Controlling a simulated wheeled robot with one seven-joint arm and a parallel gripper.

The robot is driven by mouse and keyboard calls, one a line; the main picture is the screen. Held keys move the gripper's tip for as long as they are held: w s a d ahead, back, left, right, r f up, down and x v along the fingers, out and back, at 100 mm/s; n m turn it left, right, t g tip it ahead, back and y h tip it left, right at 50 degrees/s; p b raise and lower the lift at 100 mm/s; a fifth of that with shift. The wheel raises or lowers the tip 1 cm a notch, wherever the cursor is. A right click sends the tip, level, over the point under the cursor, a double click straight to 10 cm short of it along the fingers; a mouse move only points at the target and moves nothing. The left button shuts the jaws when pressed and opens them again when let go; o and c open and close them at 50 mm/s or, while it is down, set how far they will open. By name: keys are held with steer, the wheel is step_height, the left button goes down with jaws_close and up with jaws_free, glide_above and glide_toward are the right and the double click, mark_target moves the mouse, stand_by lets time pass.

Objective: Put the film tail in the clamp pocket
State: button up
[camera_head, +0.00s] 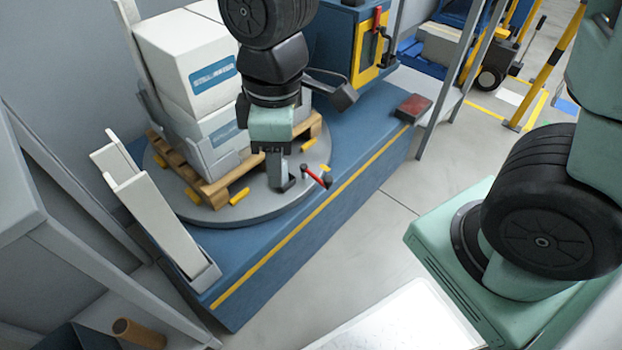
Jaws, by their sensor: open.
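My gripper (272,150) points down over the turntable (215,213), in front of the stacked white boxes. Its jaws are open, just above or around the top of a grey upright post with a dark foot. I cannot tell whether they touch it. The post, with a red-tipped lever (317,178) beside it, looks like the clamp (277,172); its pocket cannot be made out. I cannot make out the film tail; my gripper and wrist hide part of the boxes and the area behind.
White boxes (187,65) stand on a wooden pallet (215,187) on the turntable. A white channel-shaped post (155,215) leans at the left.

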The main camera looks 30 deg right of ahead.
steer(key=s+d+r+m, duration=0.1)
steer(key=s+m, duration=0.3)
steer(key=s, duration=0.5)
steer(key=shift+r+m, duration=0.4)
steer(key=shift+r, duration=0.1)
step_height(320, 180, up, 28)
steer(key=p, duration=2.8)
